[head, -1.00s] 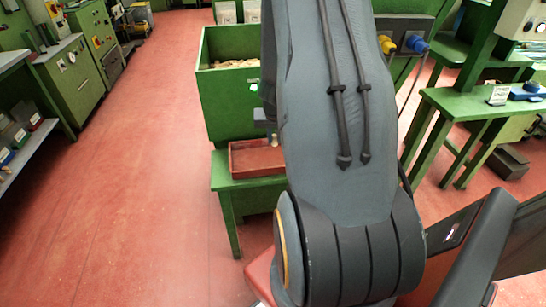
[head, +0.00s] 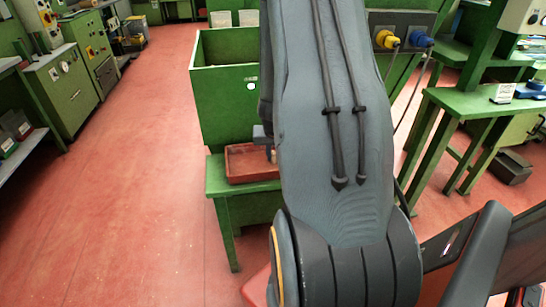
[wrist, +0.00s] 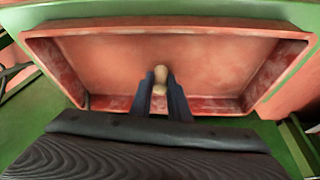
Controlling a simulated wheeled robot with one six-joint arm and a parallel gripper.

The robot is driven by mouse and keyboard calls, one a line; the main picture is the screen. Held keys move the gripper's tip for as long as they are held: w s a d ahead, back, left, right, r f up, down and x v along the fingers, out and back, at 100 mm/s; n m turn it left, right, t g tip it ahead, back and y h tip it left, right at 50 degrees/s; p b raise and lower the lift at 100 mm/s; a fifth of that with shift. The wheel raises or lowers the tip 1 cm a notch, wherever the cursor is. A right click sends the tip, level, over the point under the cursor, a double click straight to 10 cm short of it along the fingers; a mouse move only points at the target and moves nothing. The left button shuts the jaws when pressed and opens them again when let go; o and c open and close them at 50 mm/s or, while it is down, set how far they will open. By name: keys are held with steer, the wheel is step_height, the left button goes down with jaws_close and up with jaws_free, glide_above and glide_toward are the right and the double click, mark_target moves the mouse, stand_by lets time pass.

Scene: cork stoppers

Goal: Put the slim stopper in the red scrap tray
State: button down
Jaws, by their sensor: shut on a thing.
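The red scrap tray (head: 240,178) sits on a green stand in the head view. It fills much of the wrist view (wrist: 90,60), and its floor looks empty apart from what my gripper covers. My gripper (wrist: 160,82) is shut on the slim stopper (wrist: 160,74), a small pale beige cork piece between the two dark fingertips. The stopper is over the tray, near the wall closest to my wrist. I cannot tell whether it touches the tray floor. In the head view my arm hides most of the gripper.
A green bin (head: 225,100) stands behind the tray. A green bench (head: 480,105) is at the right, with yellow and blue plugs (head: 386,40) near it. Green machines (head: 62,80) line the left. The red floor (head: 120,200) at left is clear.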

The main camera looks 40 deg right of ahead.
steer(key=shift+f, duration=0.15)
steer(key=c, duration=1.7)
jaws_free()
steer(key=shift+o, duration=0.2)
steer(key=p+v, duration=0.8)
steer(key=v, duration=0.4)
steer(key=a+r+n+y, duration=0.2)
steer(key=a+r, duration=0.2)
steer(key=a, duration=0.5)
steer(key=a+r+n+y, duration=0.1)
steer(key=a+r+n, duration=0.15)
steer(key=a, duration=0.75)
steer(key=s+a+r+n+g, duration=0.1)
steer(key=s+a+r+n, duration=0.1)
steer(key=s+a, duration=0.3)
steer(key=s+a+r+n+g, duration=0.1)
steer(key=s+a+r, duration=0.3)
steer(key=s, duration=0.4)
steer(key=shift+a+n+g, duration=0.35)
steer(key=shift+a+g, duration=0.3)
steer(key=shift+g, duration=0.05)
